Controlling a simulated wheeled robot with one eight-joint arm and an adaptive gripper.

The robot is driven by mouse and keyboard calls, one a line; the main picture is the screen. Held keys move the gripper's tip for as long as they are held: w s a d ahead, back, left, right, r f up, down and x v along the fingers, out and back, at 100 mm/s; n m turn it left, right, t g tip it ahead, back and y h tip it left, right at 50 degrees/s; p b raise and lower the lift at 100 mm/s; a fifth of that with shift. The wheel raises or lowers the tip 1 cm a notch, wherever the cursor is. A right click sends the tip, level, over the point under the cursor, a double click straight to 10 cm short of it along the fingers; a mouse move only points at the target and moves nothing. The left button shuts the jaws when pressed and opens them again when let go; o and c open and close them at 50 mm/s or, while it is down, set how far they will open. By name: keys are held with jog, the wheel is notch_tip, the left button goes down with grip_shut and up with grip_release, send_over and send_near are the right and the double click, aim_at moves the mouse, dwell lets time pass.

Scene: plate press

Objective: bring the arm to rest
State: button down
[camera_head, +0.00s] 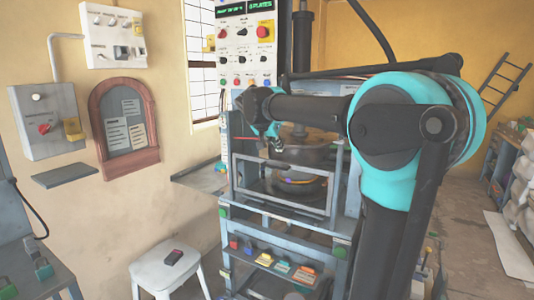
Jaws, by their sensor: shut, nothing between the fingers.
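My arm reaches in from the right, its dark and teal links bent at a large teal joint. My gripper (275,145) is at the far end of the arm, in front of the upper part of the plate press (228,190). It is small in view and its fingers are shut and empty. Behind it, inside the press, sit dark round parts. A grey-framed guard (284,207) stands across the press front, just below my gripper. I cannot tell whether the gripper touches anything. My arm hides the right side of the press.
A control panel (240,47) with a red button rises above the press. Wall boxes (48,120) and a notice board (122,120) hang at left. Open floor (455,225) lies at right.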

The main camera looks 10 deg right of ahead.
jog(key=s+d+f+n+g+y, duration=0.1)
jog(key=s+d+f+n+y, duration=0.1)
jog(key=s+f, duration=1.4)
jog(key=s+d+f+n+g+y, duration=0.2)
jog(key=s+f+n, duration=0.3)
jog(key=s+f, duration=1.1)
notch_tip(320, 180, down, 3)
jog(key=shift+s+d+f+y, duration=0.1)
jog(key=shift+s+d+y, duration=0.1)
jog(key=shift+d+y, duration=0.35)
